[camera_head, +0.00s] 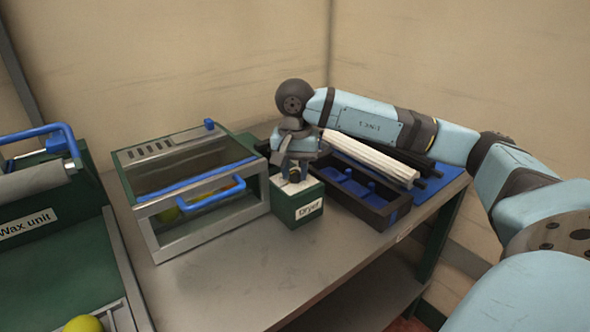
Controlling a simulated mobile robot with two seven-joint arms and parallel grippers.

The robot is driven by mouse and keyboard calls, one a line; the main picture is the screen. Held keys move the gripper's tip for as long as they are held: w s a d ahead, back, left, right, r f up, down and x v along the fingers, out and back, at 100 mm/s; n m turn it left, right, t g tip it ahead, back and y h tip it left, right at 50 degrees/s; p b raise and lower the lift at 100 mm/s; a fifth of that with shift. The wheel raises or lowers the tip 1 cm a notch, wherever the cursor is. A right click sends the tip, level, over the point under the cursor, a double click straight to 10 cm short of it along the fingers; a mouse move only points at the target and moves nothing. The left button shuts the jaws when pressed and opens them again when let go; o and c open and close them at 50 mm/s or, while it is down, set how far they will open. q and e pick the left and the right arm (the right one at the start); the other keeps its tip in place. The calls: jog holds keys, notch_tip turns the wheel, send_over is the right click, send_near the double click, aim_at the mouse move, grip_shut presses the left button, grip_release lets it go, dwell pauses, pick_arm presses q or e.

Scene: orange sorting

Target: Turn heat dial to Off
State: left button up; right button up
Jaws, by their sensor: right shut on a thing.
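A small green box (299,212) labelled "Dryer" stands on the table, with a pale top face (311,184). My right gripper (293,176) points down at the top of this box, and its fingers are shut on the dial there. The gripper and its wrist cover most of the dial, so its pointer and setting cannot be read. My left gripper is not in view.
Left of the box stands a metal-framed dryer chamber (200,236) with a blue handle and yellow-green fruit inside. A dark tray (378,218) with blue parts and a white ribbed roller (370,158) are on the right. The wax unit (30,225) is far left. The table front (235,285) is clear.

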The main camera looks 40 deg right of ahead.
aim_at(295, 172)
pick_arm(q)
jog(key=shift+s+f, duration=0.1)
pick_arm(e)
jog(key=o, duration=0.9)
jog(key=shift+o, duration=0.2)
jog(key=shift+r, duration=0.1)
jog(key=shift+r, duration=0.3)
pick_arm(q)
jog(key=p, duration=0.1)
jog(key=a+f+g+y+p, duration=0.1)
jog(key=p, duration=0.1)
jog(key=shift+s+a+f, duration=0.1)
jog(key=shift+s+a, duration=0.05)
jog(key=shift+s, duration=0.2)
pick_arm(e)
notch_tip(295, 172, up, 13)
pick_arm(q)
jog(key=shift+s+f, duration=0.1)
